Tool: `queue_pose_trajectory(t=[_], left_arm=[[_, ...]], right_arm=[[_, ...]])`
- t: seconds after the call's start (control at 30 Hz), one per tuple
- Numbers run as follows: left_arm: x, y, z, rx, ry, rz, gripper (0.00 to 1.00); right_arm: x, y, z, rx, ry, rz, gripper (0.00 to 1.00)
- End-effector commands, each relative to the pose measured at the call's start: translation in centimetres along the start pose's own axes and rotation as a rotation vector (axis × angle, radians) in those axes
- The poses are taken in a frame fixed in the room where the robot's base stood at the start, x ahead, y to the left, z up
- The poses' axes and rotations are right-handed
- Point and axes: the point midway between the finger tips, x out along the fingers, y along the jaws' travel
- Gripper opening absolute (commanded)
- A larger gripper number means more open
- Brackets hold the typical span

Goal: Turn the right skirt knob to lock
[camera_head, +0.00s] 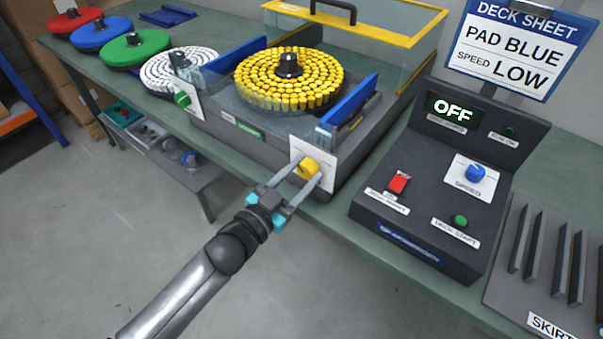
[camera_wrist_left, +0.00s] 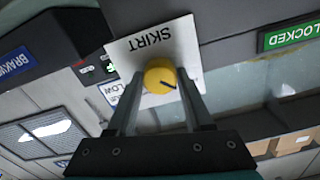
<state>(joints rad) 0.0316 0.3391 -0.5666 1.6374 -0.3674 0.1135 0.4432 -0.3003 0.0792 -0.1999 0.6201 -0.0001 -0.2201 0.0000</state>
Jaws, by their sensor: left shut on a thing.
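The right skirt knob (camera_head: 309,168) is yellow and sits on a white plate (camera_head: 325,155) on the front of the grey machine deck. In the left wrist view the knob (camera_wrist_left: 160,76) shows a dark pointer line, and its plate (camera_wrist_left: 184,41) reads "SKIRT". My left gripper (camera_head: 300,180) reaches up from below, its two fingers shut on either side of the knob; it also shows in the left wrist view (camera_wrist_left: 158,95). A green sign (camera_wrist_left: 290,35) reading "LOCKED" shows at the right of the wrist view. My right gripper is not in view.
A control box (camera_head: 450,180) with an "OFF" display stands to the right. Free floor lies below the bench.

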Motion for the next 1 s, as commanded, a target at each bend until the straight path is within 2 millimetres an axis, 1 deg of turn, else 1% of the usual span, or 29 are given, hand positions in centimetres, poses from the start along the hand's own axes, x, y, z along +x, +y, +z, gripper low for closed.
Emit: queue_pose_trajectory(t=[0.03,0.13,0.37,0.57,0.77,1.0], left_arm=[[0.0,0.0,0.0,0.0,-0.001,0.0,0.12],[0.0,0.0,0.0,0.0,-0.001,0.0,0.0],[0.0,0.0,0.0,0.011,-0.001,0.0,0.0],[0.0,0.0,0.0,0.072,-0.001,0.0,0.0],[0.0,0.0,0.0,0.209,-0.002,0.001,0.0],[0.0,0.0,0.0,0.432,-0.002,0.0,0.0]], right_arm=[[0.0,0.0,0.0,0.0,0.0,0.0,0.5],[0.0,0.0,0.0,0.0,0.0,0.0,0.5],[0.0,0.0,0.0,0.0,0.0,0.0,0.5],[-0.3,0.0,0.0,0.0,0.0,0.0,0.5],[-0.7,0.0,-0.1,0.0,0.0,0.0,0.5],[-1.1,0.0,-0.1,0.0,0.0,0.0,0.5]])
